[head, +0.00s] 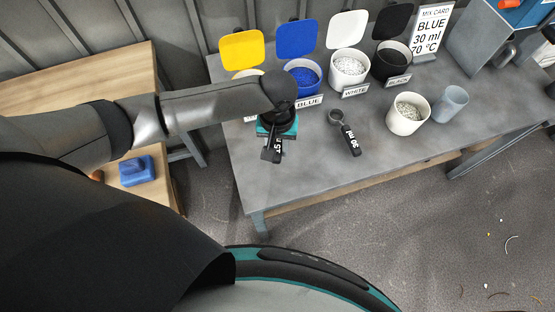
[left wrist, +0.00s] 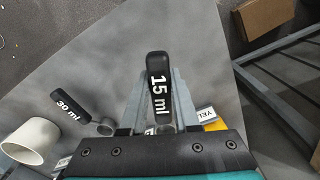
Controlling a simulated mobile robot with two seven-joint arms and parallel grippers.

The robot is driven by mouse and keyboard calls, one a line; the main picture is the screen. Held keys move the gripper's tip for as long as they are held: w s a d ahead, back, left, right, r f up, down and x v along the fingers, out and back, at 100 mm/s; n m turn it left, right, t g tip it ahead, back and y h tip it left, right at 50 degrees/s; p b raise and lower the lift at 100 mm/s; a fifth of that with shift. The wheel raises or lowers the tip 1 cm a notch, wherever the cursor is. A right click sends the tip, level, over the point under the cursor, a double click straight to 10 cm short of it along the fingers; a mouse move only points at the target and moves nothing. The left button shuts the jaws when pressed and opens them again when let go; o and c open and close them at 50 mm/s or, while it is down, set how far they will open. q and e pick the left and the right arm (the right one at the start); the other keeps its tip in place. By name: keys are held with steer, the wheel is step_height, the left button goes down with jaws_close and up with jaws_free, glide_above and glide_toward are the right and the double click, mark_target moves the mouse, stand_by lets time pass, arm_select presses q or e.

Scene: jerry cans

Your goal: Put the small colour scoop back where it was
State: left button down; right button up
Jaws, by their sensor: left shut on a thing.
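My left gripper (head: 275,145) hangs over the front left part of the grey table (head: 300,178). It is shut on the small scoop, whose black handle marked 15 ml (left wrist: 157,88) stands between the fingers in the left wrist view. The handle also shows below the gripper in the head view (head: 272,154). The scoop's bowl is mostly hidden. The larger 30 ml scoop (head: 350,140) lies on the table to the right of my gripper, and its handle also shows in the left wrist view (left wrist: 70,105). My right gripper is not in view.
Open tubs of blue (head: 304,80), white (head: 349,72) and black (head: 391,64) stand behind, with labels in front. A yellow-lidded tub is partly hidden by my arm. A cream pot (head: 407,114) and grey cup (head: 450,104) stand right. The table's front middle is clear.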

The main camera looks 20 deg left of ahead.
arm_select(q)
step_height(320, 180, down, 7)
steer(key=shift+r+b, duration=0.15)
steer(key=shift+b, duration=0.75)
steer(key=shift+f, duration=0.2)
steer(key=c, duration=0.6)
jaws_free()
steer(key=shift+c, duration=0.2)
step_height(320, 180, up, 12)
steer(key=p, duration=0.3)
steer(key=shift+r+p, duration=0.1)
steer(key=shift+p, duration=0.2)
